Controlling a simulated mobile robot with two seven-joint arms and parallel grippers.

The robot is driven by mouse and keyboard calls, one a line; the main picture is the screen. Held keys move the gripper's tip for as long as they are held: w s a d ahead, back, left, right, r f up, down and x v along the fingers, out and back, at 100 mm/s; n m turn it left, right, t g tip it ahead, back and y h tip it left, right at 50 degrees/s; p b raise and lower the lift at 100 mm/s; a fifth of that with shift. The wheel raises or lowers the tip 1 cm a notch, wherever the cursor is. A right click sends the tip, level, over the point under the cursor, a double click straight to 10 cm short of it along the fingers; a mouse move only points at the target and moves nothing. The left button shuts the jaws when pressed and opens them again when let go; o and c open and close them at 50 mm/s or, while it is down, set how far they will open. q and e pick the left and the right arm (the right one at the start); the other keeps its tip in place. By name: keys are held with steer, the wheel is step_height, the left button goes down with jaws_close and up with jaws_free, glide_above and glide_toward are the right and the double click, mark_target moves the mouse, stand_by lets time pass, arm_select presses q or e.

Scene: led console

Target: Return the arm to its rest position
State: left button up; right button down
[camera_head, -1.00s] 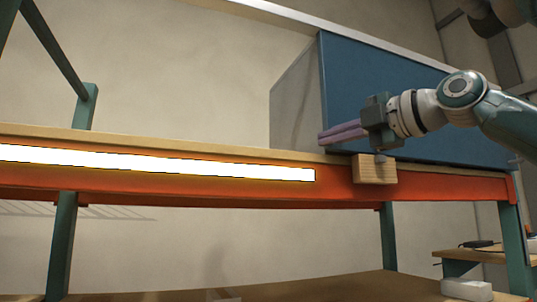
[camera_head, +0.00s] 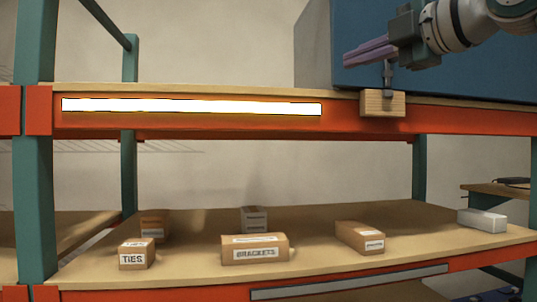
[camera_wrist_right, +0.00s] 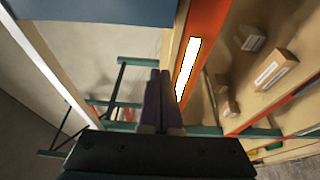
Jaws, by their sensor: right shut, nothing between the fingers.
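My right gripper (camera_head: 370,53) is in the upper right of the head view, in front of the blue cabinet. Its purple fingers are together and empty, pointing left. It also shows in the right wrist view (camera_wrist_right: 161,80), with the two fingers side by side. A wooden block with a small dark lever (camera_head: 383,102) is on the orange beam, just below the gripper and apart from the fingertips. A lit white LED strip (camera_head: 190,106) runs along the beam to the left of the block; it also shows in the right wrist view (camera_wrist_right: 188,66). My left gripper is not in view.
The blue cabinet (camera_head: 450,75) stands on the upper shelf behind my right arm. The lower shelf (camera_head: 190,255) holds several boxes, including a TIES box (camera_head: 133,261) and a BRACKETS box (camera_head: 255,253). A dark strip (camera_head: 350,283) on the lower beam is unlit. Green posts (camera_head: 35,200) frame the rack.

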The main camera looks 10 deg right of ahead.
steer(key=shift+a+f, duration=0.1)
steer(key=s+a+f+m+g+h+p, duration=0.1)
steer(key=s+a+f+m+g, duration=0.15)
steer(key=f, duration=0.55)
steer(key=s+a+f+m+g+p, duration=0.1)
steer(key=a+f, duration=0.2)
steer(key=f, duration=0.5)
steer(key=s+a+f+m+g+h+p, duration=0.2)
steer(key=s+f+m+g+p, duration=0.3)
steer(key=s+f, duration=0.75)
steer(key=s+d+f+m+g+h, duration=0.2)
steer(key=s+m, duration=0.4)
steer(key=s, duration=0.5)
steer(key=s+d+f+m+g+h, duration=0.2)
steer(key=s+d+f+m, duration=0.2)
steer(key=s, duration=0.6)
step_height(320, 180, down, 3)
steer(key=shift+s+f+m, duration=0.2)
steer(key=shift+s+m, duration=0.15)
steer(key=shift+m, duration=0.8)
